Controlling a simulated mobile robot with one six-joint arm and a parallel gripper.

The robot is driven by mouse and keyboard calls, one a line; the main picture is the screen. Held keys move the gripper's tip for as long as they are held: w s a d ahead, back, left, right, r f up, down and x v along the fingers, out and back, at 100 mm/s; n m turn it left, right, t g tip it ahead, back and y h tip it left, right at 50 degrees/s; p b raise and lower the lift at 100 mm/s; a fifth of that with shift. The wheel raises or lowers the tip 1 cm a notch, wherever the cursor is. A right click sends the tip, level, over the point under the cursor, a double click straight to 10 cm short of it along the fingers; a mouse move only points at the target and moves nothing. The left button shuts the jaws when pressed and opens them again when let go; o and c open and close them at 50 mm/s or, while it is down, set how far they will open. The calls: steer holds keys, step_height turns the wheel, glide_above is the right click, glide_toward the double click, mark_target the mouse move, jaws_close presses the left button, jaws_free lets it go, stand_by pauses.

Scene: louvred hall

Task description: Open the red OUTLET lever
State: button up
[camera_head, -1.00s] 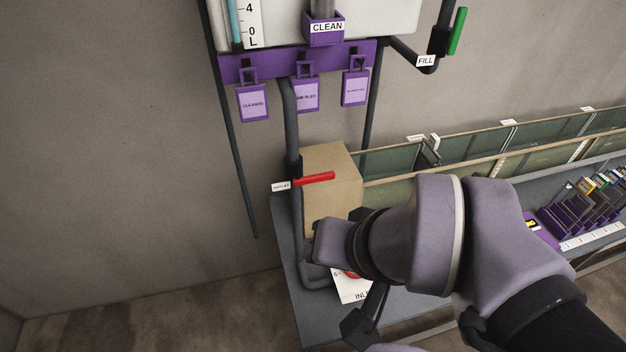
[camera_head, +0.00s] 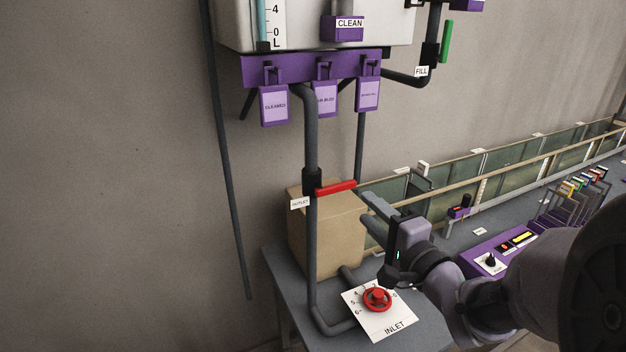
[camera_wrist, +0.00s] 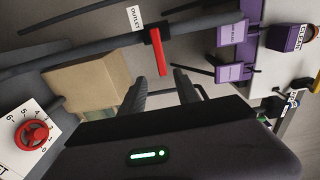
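The red OUTLET lever (camera_head: 336,187) sticks out sideways to the right from a dark valve body on the vertical grey pipe (camera_head: 312,240). A white OUTLET label (camera_head: 300,203) is on the pipe's left. In the wrist view the red lever (camera_wrist: 159,52) lies just beyond my fingertips. My gripper (camera_head: 368,207) is to the right of and a little below the lever, in front of the cardboard box. In the wrist view my gripper (camera_wrist: 160,80) has its two dark fingers apart, with nothing between them. The fingers do not appear to touch the lever.
A cardboard box (camera_head: 326,235) stands behind the pipe. A red INLET wheel (camera_head: 377,299) on a white dial plate is below my gripper. Purple tags (camera_head: 275,105) hang under the tank (camera_head: 310,25). A green FILL lever (camera_head: 447,41) is upper right. A glass-sided channel (camera_head: 500,160) runs right.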

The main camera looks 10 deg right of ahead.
mark_target(345, 187)
steer(key=p+x, duration=0.1)
steer(key=x, duration=0.7)
steer(key=shift+a+r, duration=0.2)
steer(key=shift+x, duration=1.1)
steer(key=shift+s, duration=0.1)
jaws_close()
stand_by(0.3)
